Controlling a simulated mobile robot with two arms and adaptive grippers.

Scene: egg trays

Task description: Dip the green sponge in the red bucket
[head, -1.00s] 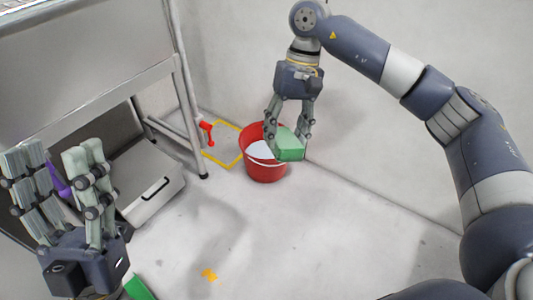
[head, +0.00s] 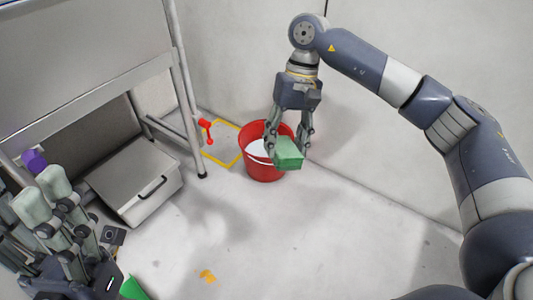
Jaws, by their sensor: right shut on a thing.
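The red bucket (head: 262,170) stands upright on the floor near the wall, with pale whitish contents (head: 258,149) inside. My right gripper (head: 287,143) is shut on the green sponge (head: 289,157) and points down. The sponge overlaps the bucket's right side in the head view; how high it is above the rim I cannot tell. It hides part of the opening. My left gripper (head: 60,210) is at the lower left, well away from the bucket, and its fingers overlap one another, so its opening is unclear.
A metal table frame (head: 185,100) stands left of the bucket, with a grey drawer box (head: 135,180) below. A red handle-like thing (head: 206,130) and a yellow floor outline (head: 222,160) lie by the bucket. A purple thing (head: 35,160) shows near my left fingers.

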